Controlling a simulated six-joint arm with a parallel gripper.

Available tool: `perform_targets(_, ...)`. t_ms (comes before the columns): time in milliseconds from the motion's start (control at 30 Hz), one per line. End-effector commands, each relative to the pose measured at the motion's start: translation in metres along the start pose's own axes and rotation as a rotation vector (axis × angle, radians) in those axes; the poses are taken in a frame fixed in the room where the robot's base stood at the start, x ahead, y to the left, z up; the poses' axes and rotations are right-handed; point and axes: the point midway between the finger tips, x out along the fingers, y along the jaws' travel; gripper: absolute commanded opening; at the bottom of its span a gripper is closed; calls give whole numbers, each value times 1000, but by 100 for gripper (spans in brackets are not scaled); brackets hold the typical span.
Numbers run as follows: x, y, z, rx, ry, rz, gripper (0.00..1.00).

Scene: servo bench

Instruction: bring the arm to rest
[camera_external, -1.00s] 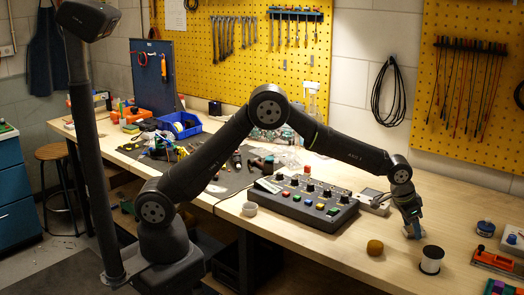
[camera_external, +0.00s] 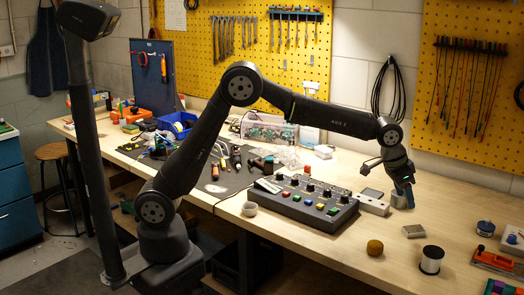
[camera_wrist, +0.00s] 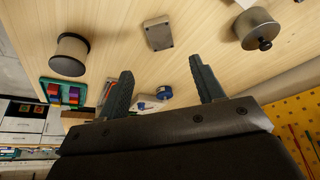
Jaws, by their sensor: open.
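My gripper (camera_external: 405,186) hangs above the right part of the bench, its fingers pointing down. In the wrist view the two dark fingers (camera_wrist: 161,66) stand wide apart with nothing held between them. A small grey box (camera_external: 413,231) lies on the wood in front of and below the gripper; it also shows in the wrist view (camera_wrist: 158,33), beyond the fingertips. My arm is bent, with its elbow raised over the bench.
A control panel (camera_external: 305,203) with coloured buttons lies to the left. A metal pot with a knob (camera_wrist: 258,28) shows in the wrist view.

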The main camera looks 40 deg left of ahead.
Motion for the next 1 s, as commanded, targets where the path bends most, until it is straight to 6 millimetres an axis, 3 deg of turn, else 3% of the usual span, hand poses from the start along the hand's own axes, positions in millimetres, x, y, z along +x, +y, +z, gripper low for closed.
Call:
perform_targets(467, 3, 0, 0, 0, -2, 0, 61)
perform_targets(667, 32, 0, 1, 0, -4, -1, 61)
perform_targets(1000, 100, 0, 1, 0, -4, -1, 61)
